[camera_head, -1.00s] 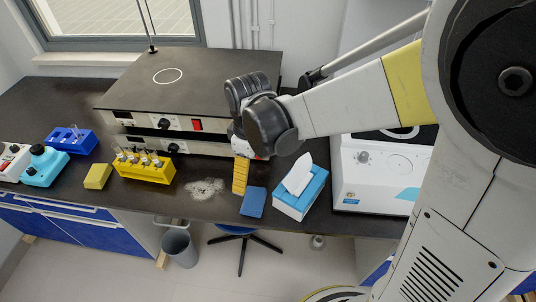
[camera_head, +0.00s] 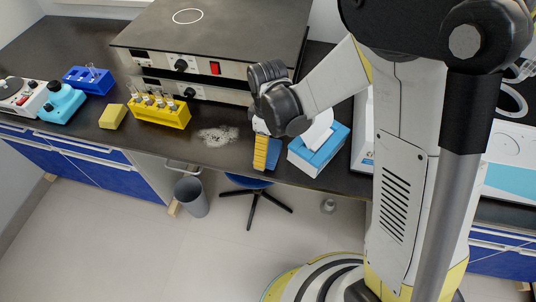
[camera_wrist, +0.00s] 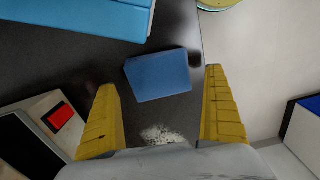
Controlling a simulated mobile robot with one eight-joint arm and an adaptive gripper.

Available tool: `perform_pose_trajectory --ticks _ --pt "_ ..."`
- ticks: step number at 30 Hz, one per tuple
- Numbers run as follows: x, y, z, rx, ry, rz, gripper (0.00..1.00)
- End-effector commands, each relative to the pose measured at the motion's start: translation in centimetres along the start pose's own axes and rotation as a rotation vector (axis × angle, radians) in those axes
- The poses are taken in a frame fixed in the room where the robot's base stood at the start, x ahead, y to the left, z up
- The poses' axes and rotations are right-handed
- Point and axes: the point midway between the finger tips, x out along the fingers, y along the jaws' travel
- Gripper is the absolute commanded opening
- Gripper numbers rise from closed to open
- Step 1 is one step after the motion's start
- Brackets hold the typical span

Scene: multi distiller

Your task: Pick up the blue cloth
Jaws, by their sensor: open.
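The blue cloth (camera_wrist: 158,75) lies flat on the dark bench top as a small folded rectangle, near the bench edge. In the head view the cloth (camera_head: 273,155) is mostly hidden behind a yellow finger. My gripper (camera_wrist: 160,81) is open and empty, its two yellow fingers spread wide. In the wrist view the cloth shows between and beyond the fingertips, apart from both. In the head view my gripper (camera_head: 261,153) points down over the cloth; its exact height above it I cannot tell.
A light-blue tissue box (camera_head: 320,148) stands just right of the cloth. White powder (camera_head: 218,136) lies to its left. A yellow tube rack (camera_head: 160,109), a yellow sponge (camera_head: 113,116) and a blue rack (camera_head: 89,79) stand further left. Hotplate units (camera_head: 205,70) stand behind.

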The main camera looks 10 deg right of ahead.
Motion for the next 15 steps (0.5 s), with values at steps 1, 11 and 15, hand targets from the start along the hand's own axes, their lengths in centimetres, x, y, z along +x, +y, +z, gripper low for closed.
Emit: perform_pose_trajectory --ticks 1,11,15 --pt "1.13 0.03 0.02 0.001 0.000 0.000 1.00" --pt "1.46 0.04 0.05 0.001 0.000 0.000 0.85" --pt "1.46 0.04 0.05 0.001 0.000 0.000 0.54"
